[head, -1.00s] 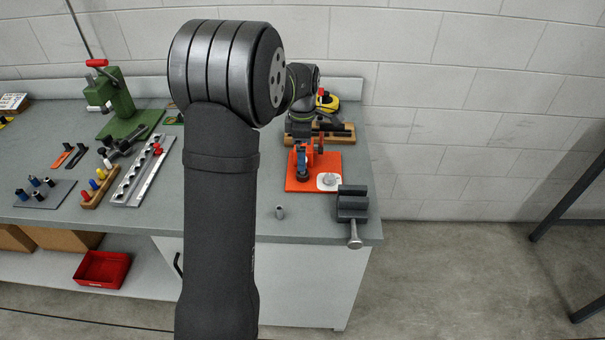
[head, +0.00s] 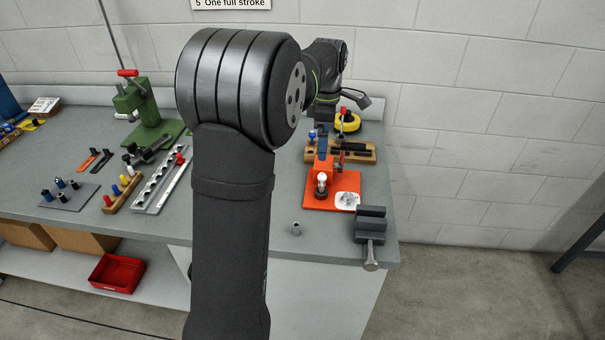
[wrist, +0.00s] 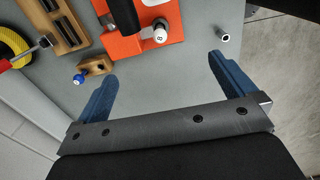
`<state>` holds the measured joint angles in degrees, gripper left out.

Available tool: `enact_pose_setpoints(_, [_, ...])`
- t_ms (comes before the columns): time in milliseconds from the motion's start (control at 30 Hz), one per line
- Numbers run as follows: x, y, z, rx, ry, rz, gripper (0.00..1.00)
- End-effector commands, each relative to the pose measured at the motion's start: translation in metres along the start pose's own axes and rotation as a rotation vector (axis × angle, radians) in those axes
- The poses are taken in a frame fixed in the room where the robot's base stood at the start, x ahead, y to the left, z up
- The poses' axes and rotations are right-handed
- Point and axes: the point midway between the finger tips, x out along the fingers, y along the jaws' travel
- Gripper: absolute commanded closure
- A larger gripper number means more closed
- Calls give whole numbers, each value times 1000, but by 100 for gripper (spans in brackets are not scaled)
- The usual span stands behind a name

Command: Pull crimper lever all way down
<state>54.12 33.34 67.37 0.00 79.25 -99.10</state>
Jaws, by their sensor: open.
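The orange-red crimper stands on its orange base plate (head: 345,200) at the right of the bench. A pale ball knob (head: 321,184), apparently the lever's end, sits low on its front side. The knob also shows in the wrist view (wrist: 160,31), with a dark bar (wrist: 122,14) beside it. My gripper (wrist: 163,68) is open, its two blue fingers apart with nothing between them. The knob lies beyond the fingertips, apart from them. In the head view my arm hides most of the gripper; a blue piece above the knob looks like a finger.
A grey vise (head: 370,222) stands right of the crimper at the bench edge. A small grey tube (head: 296,229) stands front-left. A wooden rack (head: 357,156) and yellow tape roll (head: 348,122) lie behind. A green press (head: 138,103) stands far left.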

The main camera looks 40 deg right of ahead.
Motion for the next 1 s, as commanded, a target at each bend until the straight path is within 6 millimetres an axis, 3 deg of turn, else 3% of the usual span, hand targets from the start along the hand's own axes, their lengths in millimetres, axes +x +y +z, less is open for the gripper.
enact_pose_setpoints(267, [-2, 0, 0, 0, 0, -1, 0])
enact_pose_setpoints(600, [-2, 0, 0, 3, 0, 0, 67])
enact_pose_setpoints(767, [-5, 2, 4, 84, 8, 28, 98])
enact_pose_setpoints(1000, [-22, 9, 23, 468, 64, 153, 100])
